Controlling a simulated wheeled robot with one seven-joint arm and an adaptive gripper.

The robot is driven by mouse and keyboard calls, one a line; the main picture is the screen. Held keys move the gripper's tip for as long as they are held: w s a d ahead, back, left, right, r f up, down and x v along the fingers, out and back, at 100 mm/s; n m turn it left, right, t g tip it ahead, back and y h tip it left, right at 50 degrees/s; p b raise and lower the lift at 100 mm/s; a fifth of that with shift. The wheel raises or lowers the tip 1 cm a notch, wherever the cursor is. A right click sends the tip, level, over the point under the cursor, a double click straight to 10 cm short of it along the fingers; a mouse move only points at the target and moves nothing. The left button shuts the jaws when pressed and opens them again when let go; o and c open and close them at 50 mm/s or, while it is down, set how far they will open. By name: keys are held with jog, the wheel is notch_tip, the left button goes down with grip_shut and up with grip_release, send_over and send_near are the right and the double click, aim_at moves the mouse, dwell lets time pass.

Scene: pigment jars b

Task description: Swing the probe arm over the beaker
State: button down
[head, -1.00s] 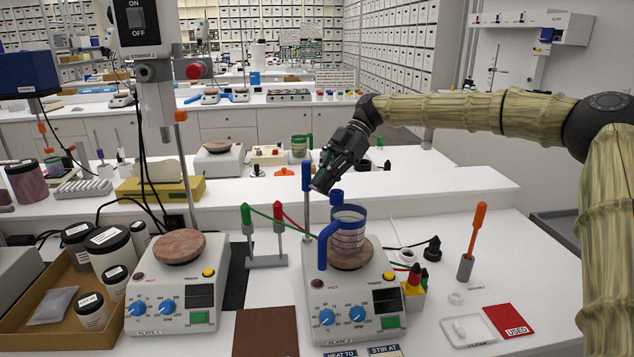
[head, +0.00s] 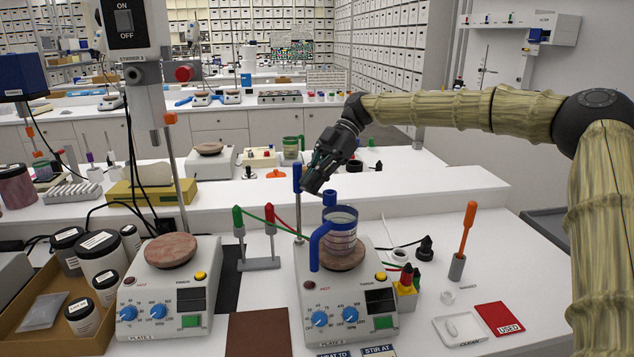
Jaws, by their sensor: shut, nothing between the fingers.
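The beaker (head: 342,236) is clear with a blue rim and blue handle, and stands on the right hotplate's round brown top (head: 343,258). A thin metal post with a blue cap (head: 297,177) stands behind it to the left. A short blue knob (head: 330,197) shows at the beaker's rear rim; it may be part of the probe arm, but the link to the post is hidden or too small to tell. My gripper (head: 311,186) is shut and empty, pointing down-left, just right of the post's cap in the picture and above the blue knob. I cannot tell whether it touches either.
The right hotplate (head: 348,300) has red and green leads nearby. A left hotplate (head: 170,290) stands beside a box of jars (head: 60,345). An orange-handled tool (head: 467,230) stands in a holder at right. A raised white shelf (head: 430,190) runs behind.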

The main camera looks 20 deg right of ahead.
jog(key=w+d+r+b, duration=0.2)
jog(key=d+r, duration=0.3)
jog(key=r, duration=0.2)
jog(key=shift+w+r, duration=0.25)
jog(key=shift+r, duration=0.15)
dwell(0.5)
